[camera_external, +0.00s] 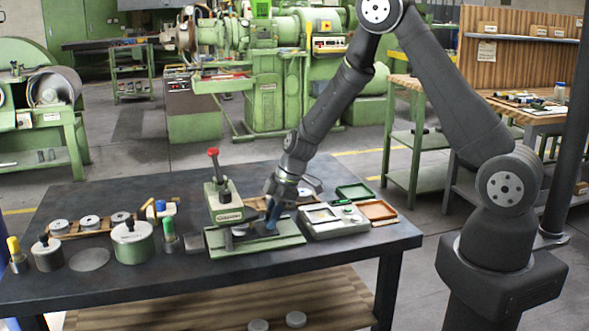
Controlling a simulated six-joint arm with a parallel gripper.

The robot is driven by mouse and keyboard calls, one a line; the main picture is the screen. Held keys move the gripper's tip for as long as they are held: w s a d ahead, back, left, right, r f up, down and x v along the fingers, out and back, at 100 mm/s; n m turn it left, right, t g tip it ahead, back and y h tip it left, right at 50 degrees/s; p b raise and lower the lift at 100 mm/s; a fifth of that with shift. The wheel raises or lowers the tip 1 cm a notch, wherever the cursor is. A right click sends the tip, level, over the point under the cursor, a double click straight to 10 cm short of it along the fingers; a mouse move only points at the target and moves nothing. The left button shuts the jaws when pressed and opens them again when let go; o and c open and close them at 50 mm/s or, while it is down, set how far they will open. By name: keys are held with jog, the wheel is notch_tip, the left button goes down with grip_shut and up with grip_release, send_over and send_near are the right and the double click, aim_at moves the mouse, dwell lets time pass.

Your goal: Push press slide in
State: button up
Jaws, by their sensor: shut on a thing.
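A small green press (226,205) with a red-knobbed lever (213,152) stands on the dark table. Its long green base (275,241) runs to the right from under the press head. A round grey piece (240,230) sits on the base, at or just in front of the head. My gripper (270,227) points down over the right part of the base, right of the head. It is shut on the press slide, whose held part is mostly hidden by the dark blue fingers. How far the slide sits under the head cannot be told from here.
Left are a green canister (133,246), a green-topped tool (169,232) and a wooden rack of discs (62,226).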

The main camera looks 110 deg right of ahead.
aim_at(252, 227)
jog(key=shift+w, duration=2.05)
jog(key=o, duration=0.7)
jog(key=shift+w, duration=0.1)
jog(key=shift+r, duration=0.15)
jog(key=shift+r, duration=2.05)
jog(key=s+r, duration=0.1)
jog(key=s, duration=0.1)
jog(key=s+r, duration=0.1)
jog(key=s, duration=0.1)
jog(key=s+r, duration=0.2)
jog(key=s, duration=0.1)
